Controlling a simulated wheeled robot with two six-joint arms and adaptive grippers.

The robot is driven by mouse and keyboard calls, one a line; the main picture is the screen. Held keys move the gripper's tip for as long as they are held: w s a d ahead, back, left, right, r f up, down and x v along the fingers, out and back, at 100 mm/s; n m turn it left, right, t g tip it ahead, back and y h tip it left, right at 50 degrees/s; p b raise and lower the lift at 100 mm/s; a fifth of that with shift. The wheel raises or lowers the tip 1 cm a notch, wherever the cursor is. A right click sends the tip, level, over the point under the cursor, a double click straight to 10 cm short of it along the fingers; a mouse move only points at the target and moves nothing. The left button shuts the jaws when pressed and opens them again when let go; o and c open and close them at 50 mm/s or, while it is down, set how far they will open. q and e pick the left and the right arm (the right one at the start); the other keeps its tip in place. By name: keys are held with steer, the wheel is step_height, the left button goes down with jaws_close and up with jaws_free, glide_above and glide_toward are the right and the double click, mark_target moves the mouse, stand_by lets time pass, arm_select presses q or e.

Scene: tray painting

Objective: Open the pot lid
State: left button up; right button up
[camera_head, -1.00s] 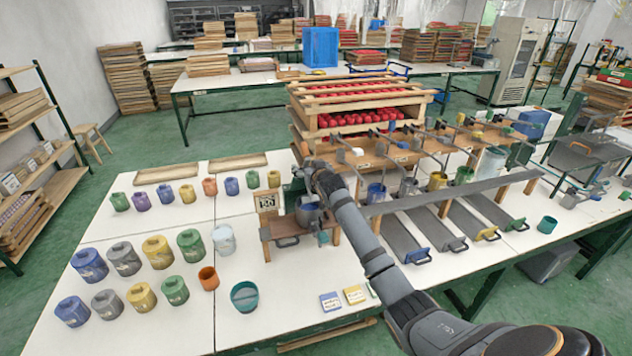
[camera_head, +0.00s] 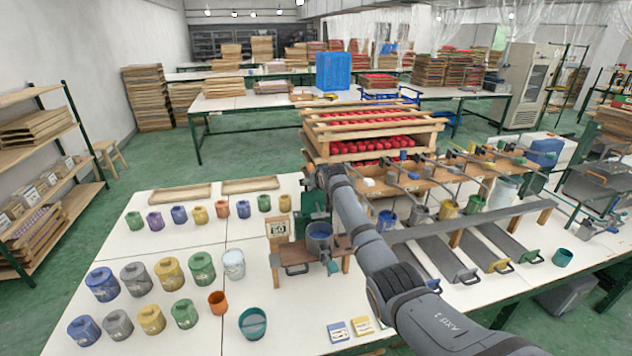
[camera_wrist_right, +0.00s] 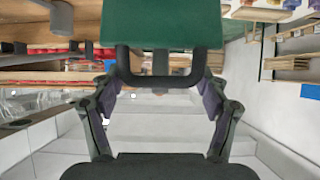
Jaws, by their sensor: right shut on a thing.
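In the wrist view, the green lid (camera_wrist_right: 160,22) has a black U-shaped handle (camera_wrist_right: 127,70) between my fingers. My right gripper (camera_wrist_right: 158,88) is shut on that handle. In the head view my right wrist hides the fingers. My left gripper is not in view.
Several coloured paint pots (camera_head: 168,270) stand in rows on the left of the table. A sign (camera_head: 278,228) is beside the stand. A teal cup (camera_head: 252,323) and small cards (camera_head: 338,331) lie in front. Grey trays (camera_head: 447,262) and a wooden rack (camera_head: 360,135) are right and behind.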

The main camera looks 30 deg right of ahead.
steer(key=shift+s+f, duration=0.1)
steer(key=shift+f, duration=0.2)
steer(key=o, duration=1.3)
steer(key=shift+c, duration=0.2)
steer(key=shift+o, duration=0.6)
steer(key=shift+d, duration=0.15)
steer(key=shift+r, duration=0.1)
steer(key=v, duration=1.2)
